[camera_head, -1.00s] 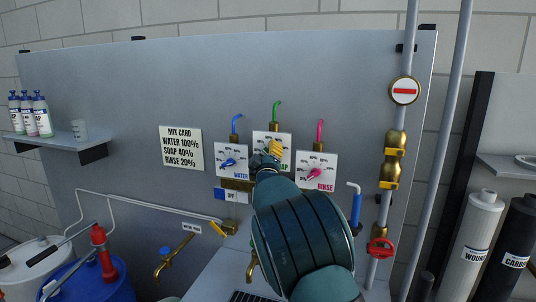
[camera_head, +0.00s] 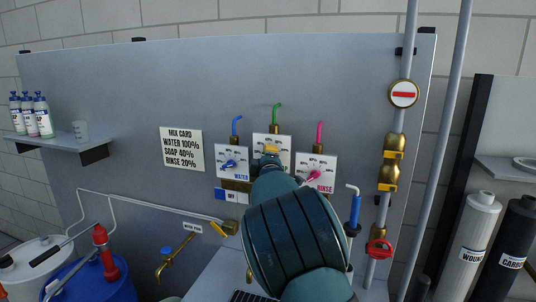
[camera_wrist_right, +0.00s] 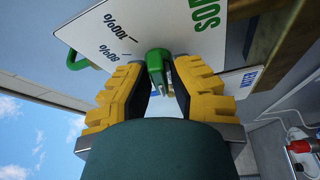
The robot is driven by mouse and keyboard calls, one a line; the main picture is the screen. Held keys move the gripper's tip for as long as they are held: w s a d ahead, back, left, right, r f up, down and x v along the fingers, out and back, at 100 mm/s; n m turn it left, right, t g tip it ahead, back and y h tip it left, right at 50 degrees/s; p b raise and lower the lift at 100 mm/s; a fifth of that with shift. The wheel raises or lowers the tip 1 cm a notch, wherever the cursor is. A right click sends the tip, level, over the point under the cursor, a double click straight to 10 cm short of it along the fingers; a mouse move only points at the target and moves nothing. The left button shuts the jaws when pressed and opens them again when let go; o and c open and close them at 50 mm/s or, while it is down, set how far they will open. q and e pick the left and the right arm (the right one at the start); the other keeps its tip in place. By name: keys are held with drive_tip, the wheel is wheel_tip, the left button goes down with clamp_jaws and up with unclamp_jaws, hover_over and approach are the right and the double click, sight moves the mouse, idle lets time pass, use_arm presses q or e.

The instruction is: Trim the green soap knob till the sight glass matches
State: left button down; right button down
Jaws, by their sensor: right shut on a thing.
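The soap dial plate (camera_head: 259,141) is white, below a green pipe (camera_head: 276,114). My right arm hides its lower part and the green knob in the head view. In the right wrist view the green soap knob (camera_wrist_right: 156,61) sits between the yellow fingertips of my right gripper (camera_wrist_right: 158,78), which is shut on it. In the head view only a little yellow of the right gripper (camera_head: 270,150) shows. The mix card (camera_head: 181,149) reads water 100%, soap 40%, rinse 20%. I cannot make out a sight glass. My left gripper is not in view.
The water dial with its blue knob (camera_head: 230,164) is close on the left, the rinse dial with its pink knob (camera_head: 313,175) close on the right.

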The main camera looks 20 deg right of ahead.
drive_tip(key=shift+r, duration=0.15)
drive_tip(key=c, duration=1)
unclamp_jaws()
drive_tip(key=shift+c, duration=0.2)
drive_tip(key=shift+w, duration=0.15)
drive_tip(key=v, duration=1.2)
